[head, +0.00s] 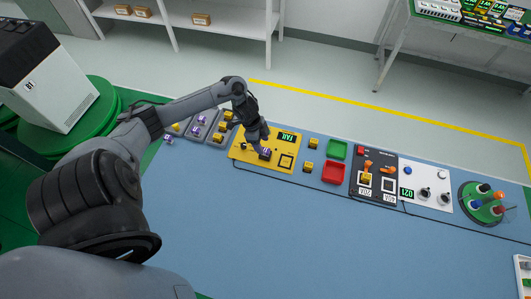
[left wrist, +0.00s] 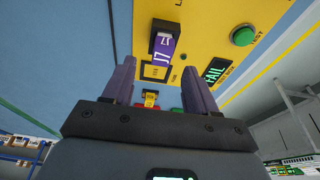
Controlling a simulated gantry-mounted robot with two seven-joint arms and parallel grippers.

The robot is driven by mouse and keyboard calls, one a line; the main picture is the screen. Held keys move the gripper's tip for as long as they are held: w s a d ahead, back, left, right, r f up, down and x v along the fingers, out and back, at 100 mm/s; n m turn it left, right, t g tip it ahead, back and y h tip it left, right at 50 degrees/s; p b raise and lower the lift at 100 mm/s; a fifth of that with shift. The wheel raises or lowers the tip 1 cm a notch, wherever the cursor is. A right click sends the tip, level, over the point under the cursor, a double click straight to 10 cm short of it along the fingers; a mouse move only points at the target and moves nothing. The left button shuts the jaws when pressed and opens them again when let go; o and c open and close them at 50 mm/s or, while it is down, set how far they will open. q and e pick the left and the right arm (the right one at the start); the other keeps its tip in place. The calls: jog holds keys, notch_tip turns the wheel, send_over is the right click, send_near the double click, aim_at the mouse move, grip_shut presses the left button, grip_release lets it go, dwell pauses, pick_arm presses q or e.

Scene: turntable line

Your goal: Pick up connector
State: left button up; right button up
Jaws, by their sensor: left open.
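A purple connector marked J7 (left wrist: 163,45) sits in a dark socket on the yellow test panel (left wrist: 208,22). In the head view the connector (head: 265,153) shows just below my left gripper (head: 262,142). The panel (head: 240,150) shows FAIL on its display and has an empty outlined square beside the connector. In the left wrist view my left gripper (left wrist: 159,68) is open, with its two purple-grey fingers apart and the connector ahead of the gap between them. Nothing is held. I cannot tell the exact distance to the connector. My right gripper is not in view.
Grey trays (head: 207,118) with purple and yellow connectors lie left of the panel. A green bin (head: 337,150), a red bin (head: 333,173), a dark switch panel (head: 370,196) and a green turntable (head: 482,212) stand to the right. The front of the blue table (head: 300,240) is clear.

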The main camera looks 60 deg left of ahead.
aim_at(265, 150)
pick_arm(q)
jog(key=shift+a+b+x, duration=0.15)
jog(key=shift+b+x, duration=0.1)
jog(key=shift+x, duration=1.05)
jog(key=shift+a+b+x, duration=0.1)
jog(key=shift+b+x, duration=0.15)
jog(key=shift+x, duration=1.1)
jog(key=shift+c, duration=0.5)
grip_shut()
jog(key=shift+r, duration=0.1)
